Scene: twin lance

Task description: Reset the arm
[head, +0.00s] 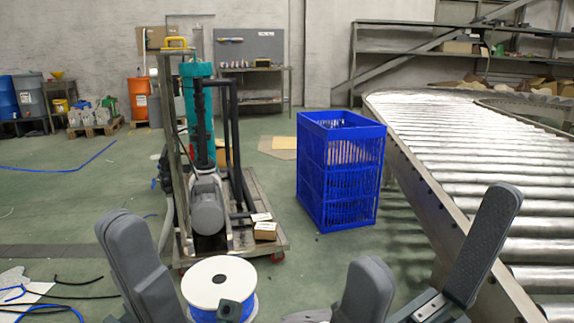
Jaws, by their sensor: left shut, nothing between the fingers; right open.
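My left gripper (122,222) is at the lower left of the head view, its dark grey fingers pressed together and pointing up. Nothing shows between them. My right gripper (438,228) is at the lower right, its two dark grey fingers spread wide apart with an empty gap. Its right finger reaches up in front of the roller conveyor (450,135), and its left finger stands low near the bottom edge. Most of both arms is out of view.
A white-topped spool with blue sides (218,280) is close, right of my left gripper. Behind it stands a wheeled cart (265,240) with a teal cylinder (198,110). A blue crate (340,170) stands by the conveyor. Cables (75,295) lie lower left. Green floor is open at left.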

